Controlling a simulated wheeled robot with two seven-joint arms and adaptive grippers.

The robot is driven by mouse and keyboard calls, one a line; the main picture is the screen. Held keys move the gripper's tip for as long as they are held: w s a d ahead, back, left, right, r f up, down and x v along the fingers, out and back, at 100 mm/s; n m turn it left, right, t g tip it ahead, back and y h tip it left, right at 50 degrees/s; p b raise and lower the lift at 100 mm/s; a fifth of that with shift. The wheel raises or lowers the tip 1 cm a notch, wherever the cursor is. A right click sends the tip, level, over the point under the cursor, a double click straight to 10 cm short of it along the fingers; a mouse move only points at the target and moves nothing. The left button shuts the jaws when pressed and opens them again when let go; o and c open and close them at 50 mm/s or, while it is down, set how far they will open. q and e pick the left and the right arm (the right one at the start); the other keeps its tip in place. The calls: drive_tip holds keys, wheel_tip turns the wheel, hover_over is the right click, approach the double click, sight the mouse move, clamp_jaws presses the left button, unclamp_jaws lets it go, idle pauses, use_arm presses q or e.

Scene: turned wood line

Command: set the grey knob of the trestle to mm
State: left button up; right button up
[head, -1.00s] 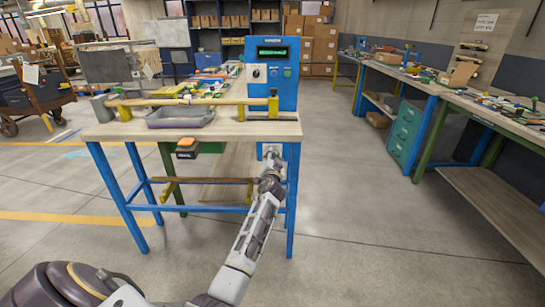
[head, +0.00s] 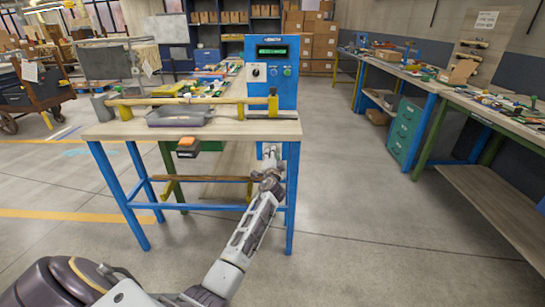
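A blue upright panel (head: 287,99) stands at the right end of a wood-topped bench with blue trestle legs (head: 113,190). It has a lit green display (head: 272,51). Below the display, a small knob (head: 256,70) sits on a white plate at the left of the panel; it looks dark, and its pointer and lettering are too small to read. One of my arms, coming in from the lower left, reaches up to just under the bench's front right edge. My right gripper is not in view.
A wooden bar (head: 190,101) lies across yellow supports on the bench, behind a grey tray (head: 180,116). A grey cylinder (head: 102,107) stands at the left end. A device with an orange top (head: 187,146) hangs at the front edge. The floor to the right is clear.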

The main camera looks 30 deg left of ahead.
use_arm(q)
drive_tip(key=o, duration=1)
drive_tip(key=shift+s+d, duration=0.1)
drive_tip(key=shift+v, duration=5.9)
